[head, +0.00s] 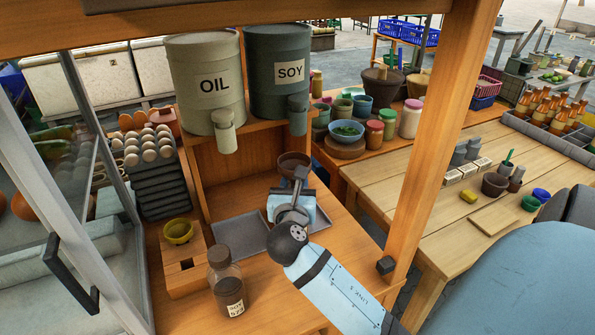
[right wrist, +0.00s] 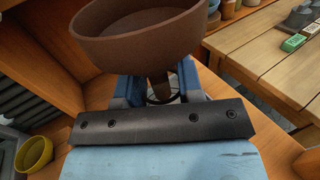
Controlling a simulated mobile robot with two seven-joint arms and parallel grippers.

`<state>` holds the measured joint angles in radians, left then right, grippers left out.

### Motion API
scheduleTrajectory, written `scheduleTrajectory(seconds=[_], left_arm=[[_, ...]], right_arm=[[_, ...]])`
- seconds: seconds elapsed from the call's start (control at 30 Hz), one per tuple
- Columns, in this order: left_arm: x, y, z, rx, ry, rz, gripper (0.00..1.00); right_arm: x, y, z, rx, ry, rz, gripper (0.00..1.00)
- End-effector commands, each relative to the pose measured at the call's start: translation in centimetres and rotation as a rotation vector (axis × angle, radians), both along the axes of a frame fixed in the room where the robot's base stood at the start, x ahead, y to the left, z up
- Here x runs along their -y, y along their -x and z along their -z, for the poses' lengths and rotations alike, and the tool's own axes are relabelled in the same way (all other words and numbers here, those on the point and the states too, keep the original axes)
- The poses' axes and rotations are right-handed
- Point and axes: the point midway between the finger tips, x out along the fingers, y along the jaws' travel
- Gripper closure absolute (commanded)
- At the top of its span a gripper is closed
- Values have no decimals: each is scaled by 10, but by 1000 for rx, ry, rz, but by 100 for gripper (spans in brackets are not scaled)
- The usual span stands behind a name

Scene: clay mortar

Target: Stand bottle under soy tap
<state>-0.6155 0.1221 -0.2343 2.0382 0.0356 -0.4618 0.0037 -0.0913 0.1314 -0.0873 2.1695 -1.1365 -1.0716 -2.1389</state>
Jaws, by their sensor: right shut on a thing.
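The soy container (head: 280,70) is dark grey and stands on a wooden shelf. Its tap (head: 298,115) hangs at the container's lower front. A brown glass bottle (head: 227,283) with a soy label stands upright on the counter, front left, away from the tap. My right gripper (head: 290,190) is below the tap, shut on a brown funnel-like bowl (right wrist: 145,45). The bowl's narrow stem is between the fingers in the right wrist view. The bowl (head: 294,162) is also in the head view, below the tap. My left gripper is not in view.
A cream oil container (head: 207,80) stands left of the soy one. A grey tray (head: 240,235) lies below. A wooden post (head: 440,130) rises at right.

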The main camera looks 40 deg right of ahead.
Motion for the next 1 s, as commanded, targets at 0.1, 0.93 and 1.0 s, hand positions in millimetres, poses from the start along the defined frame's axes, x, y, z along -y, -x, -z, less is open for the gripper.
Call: scheduleTrajectory(seconds=[0.1, 0.93, 1.0], left_arm=[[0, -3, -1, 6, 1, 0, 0], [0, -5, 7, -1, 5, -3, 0], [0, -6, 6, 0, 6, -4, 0]], right_arm=[[24, -22, -2, 3, 4, 1, 100], [82, -75, 36, -1, -1, -1, 100], [82, -75, 35, 1, 1, 0, 100]])
